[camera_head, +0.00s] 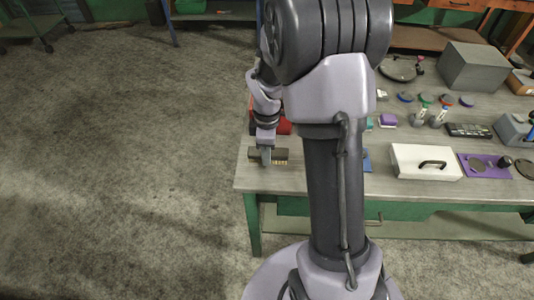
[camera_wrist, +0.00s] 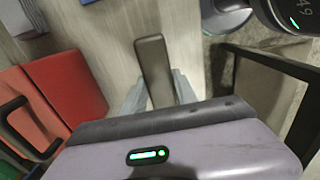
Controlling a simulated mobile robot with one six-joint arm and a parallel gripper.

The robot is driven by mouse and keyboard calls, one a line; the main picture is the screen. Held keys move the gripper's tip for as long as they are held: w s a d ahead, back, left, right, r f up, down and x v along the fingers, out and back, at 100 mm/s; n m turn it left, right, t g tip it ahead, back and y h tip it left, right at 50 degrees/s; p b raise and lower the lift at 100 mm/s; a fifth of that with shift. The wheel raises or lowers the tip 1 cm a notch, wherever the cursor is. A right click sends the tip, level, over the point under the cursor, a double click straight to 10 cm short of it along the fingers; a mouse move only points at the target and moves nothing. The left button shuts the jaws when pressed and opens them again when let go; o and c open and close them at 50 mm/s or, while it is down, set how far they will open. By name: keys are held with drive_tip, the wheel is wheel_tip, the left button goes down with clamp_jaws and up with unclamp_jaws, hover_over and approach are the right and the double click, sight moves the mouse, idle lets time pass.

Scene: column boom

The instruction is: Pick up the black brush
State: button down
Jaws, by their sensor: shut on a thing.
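The black brush (camera_head: 281,154) is at the near left corner of the workbench in the head view, with pale bristles along its lower side. In the wrist view its dark, brownish back (camera_wrist: 152,62) shows as a narrow block pointing away from me. My gripper (camera_head: 266,157) comes down over the brush from above. In the wrist view its two grey fingers (camera_wrist: 157,93) stand on either side of the brush and are shut on it. The brush's near end is hidden by my wrist. I cannot tell whether it touches the bench top.
The workbench (camera_head: 285,178) ends just left of and in front of the brush. A red case (camera_wrist: 66,90) lies close to my gripper. A white case (camera_head: 408,160), a purple plate (camera_head: 470,172) and a grey box (camera_head: 471,67) stand further right. Open floor (camera_head: 120,170) lies left.

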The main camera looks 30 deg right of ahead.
drive_tip(key=s+a+p, duration=0.1)
drive_tip(key=s+a, duration=0.1)
drive_tip(key=s, duration=0.5)
drive_tip(key=s+a+r+p, duration=0.1)
drive_tip(key=s+a, duration=0.2)
drive_tip(key=s, duration=0.5)
drive_tip(key=shift+r, duration=0.25)
